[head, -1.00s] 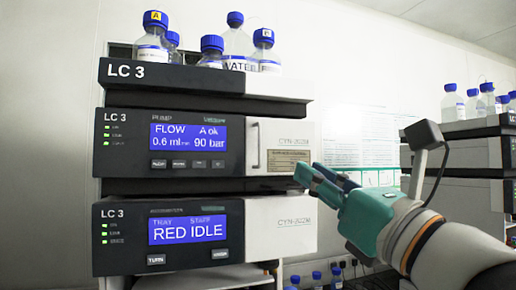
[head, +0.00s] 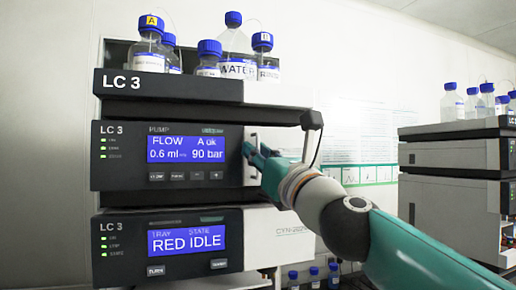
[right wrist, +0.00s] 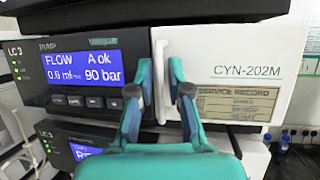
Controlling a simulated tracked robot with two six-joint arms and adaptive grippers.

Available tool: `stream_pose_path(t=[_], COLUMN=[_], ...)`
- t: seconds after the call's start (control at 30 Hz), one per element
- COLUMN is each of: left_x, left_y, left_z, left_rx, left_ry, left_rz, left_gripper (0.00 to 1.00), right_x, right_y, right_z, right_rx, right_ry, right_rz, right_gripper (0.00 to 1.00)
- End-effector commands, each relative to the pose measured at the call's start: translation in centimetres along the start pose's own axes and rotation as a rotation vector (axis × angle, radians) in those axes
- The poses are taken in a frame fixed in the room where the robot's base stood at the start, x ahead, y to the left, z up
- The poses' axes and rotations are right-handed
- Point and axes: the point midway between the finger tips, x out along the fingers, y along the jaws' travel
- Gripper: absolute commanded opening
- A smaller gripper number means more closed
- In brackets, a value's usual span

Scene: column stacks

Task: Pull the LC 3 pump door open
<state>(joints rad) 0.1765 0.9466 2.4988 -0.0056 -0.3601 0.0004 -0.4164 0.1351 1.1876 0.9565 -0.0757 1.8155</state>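The LC 3 pump module has a dark display panel (head: 188,155) reading FLOW 0.6 ml, 90 bar. Its white door (right wrist: 225,50) carries the label CYN-202M and looks closed. A slim vertical handle (right wrist: 160,78) stands near the door's left edge. My right gripper (head: 250,153) is at this handle in the head view, partly covering it and the door. In the right wrist view, the fingers of the right gripper (right wrist: 161,75) are apart, one on each side of the handle, with gaps visible. My left gripper is not in view.
Reagent bottles (head: 237,53) with blue caps stand on the top tray (head: 180,92). Another instrument stack (head: 450,190) stands at the right.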

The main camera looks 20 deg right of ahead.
Motion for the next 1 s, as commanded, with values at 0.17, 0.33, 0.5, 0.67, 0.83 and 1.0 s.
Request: stream_pose_path(t=[0.17,0.33,0.5,0.67,0.83,1.0], left_x=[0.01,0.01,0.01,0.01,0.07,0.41], left_y=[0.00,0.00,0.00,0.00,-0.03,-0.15], left_z=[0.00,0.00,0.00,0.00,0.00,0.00], left_rx=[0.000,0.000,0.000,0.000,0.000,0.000], left_ry=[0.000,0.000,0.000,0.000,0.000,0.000], left_rz=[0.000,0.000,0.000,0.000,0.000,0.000], left_gripper=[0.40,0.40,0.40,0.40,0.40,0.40], right_x=[0.04,0.02,0.01,0.00,-0.07,-0.49], right_y=[-0.02,-0.02,-0.02,-0.04,-0.10,-0.29], right_z=[-0.03,-0.03,-0.02,-0.01,-0.02,0.02], right_rx=[0.000,0.000,0.000,0.000,0.001,0.014], right_ry=[0.000,0.000,0.000,0.000,0.000,0.002], right_rz=[0.000,0.000,0.000,-0.001,0.003,0.029], right_gripper=[0.17,0.01,0.00,0.00,0.00,0.00])
